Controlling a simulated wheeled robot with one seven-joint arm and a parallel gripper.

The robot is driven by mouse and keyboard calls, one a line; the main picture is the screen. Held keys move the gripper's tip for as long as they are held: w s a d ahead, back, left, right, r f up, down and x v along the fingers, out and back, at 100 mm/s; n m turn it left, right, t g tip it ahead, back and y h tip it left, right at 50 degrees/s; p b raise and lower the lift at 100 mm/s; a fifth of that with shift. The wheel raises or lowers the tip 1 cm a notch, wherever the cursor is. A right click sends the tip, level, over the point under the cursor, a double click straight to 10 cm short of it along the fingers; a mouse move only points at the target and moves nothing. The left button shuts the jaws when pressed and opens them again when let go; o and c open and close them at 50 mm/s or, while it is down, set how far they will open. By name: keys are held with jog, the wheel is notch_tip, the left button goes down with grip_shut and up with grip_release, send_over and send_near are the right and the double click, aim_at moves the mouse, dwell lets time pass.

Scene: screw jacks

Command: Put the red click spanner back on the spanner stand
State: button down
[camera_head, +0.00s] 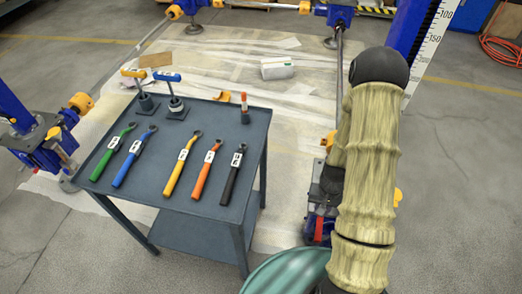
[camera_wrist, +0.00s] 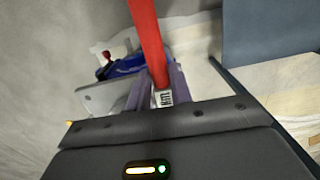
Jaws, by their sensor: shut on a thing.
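The red click spanner (camera_wrist: 148,35) shows only in the wrist view, as a red bar with a white marked label (camera_wrist: 166,99). My gripper (camera_wrist: 163,85) is shut on it near the label, and the bar runs up out of the picture. In the head view my arm hides the gripper, and I cannot make out the spanner. The spanner stand seems to be the grey table (camera_head: 140,208). Green (camera_head: 112,152), blue (camera_head: 134,157), yellow (camera_head: 179,166), orange (camera_head: 206,170) and black (camera_head: 233,174) spanners lie on its top.
Two T-handled tools, yellow (camera_head: 133,72) and blue (camera_head: 167,76), stand in dark holders at the table's back. A small orange-tipped post (camera_head: 244,107) stands at its back right. A blue screw jack (camera_head: 38,135) is left of the table. Sheeting (camera_head: 285,110) covers the floor behind.

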jog(key=w+a+r+n, duration=0.1)
jog(key=w+a+r, duration=0.3)
jog(key=w, duration=0.2)
jog(key=w+a+r+n, duration=0.2)
jog(key=w+a+r, duration=0.2)
jog(key=w, duration=0.3)
jog(key=shift+w+r+n, duration=0.15)
jog(key=shift+r+n, duration=0.15)
jog(key=shift+r, duration=0.45)
